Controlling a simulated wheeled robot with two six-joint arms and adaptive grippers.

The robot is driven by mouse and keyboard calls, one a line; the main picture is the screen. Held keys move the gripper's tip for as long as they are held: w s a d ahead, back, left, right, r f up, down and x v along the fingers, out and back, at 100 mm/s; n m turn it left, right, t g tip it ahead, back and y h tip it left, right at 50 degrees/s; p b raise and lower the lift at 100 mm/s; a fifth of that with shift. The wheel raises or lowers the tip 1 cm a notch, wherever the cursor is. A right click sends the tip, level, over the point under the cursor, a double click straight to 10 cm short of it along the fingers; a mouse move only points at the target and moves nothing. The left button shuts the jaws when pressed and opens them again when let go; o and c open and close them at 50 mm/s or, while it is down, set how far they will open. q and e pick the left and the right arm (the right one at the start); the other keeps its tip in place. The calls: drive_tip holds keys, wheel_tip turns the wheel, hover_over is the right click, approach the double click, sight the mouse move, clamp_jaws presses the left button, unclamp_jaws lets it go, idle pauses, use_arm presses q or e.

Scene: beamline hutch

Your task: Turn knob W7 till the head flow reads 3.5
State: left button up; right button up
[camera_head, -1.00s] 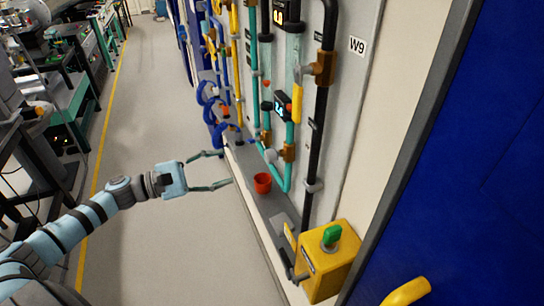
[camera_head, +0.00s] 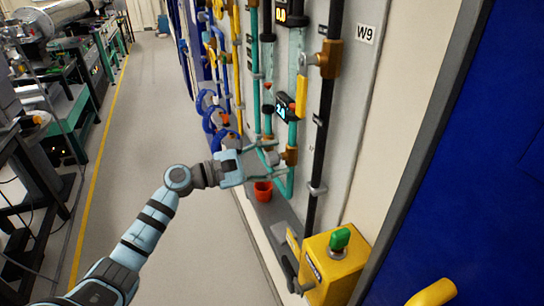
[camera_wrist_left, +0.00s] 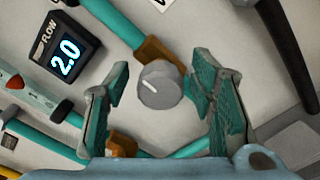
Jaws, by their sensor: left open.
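A round grey knob (camera_wrist_left: 160,85) with a white pointer line sits on a brass valve body (camera_wrist_left: 160,55) on a teal pipe in the left wrist view. No W7 label is readable. My left gripper (camera_head: 280,160) is open at the panel, its fingers on either side of the knob with gaps showing; nothing is held. My right gripper is not in view.
A red cup (camera_head: 263,191) stands on the ledge below the gripper. A yellow box (camera_head: 333,272) with a green knob is at the lower right. Blue hand wheels (camera_head: 213,120) and a black pipe (camera_head: 323,130) flank the valve. The aisle floor (camera_head: 150,120) is clear.

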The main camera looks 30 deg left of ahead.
use_arm(q)
drive_tip(key=c, duration=1.2)
drive_tip(key=shift+f, duration=0.1)
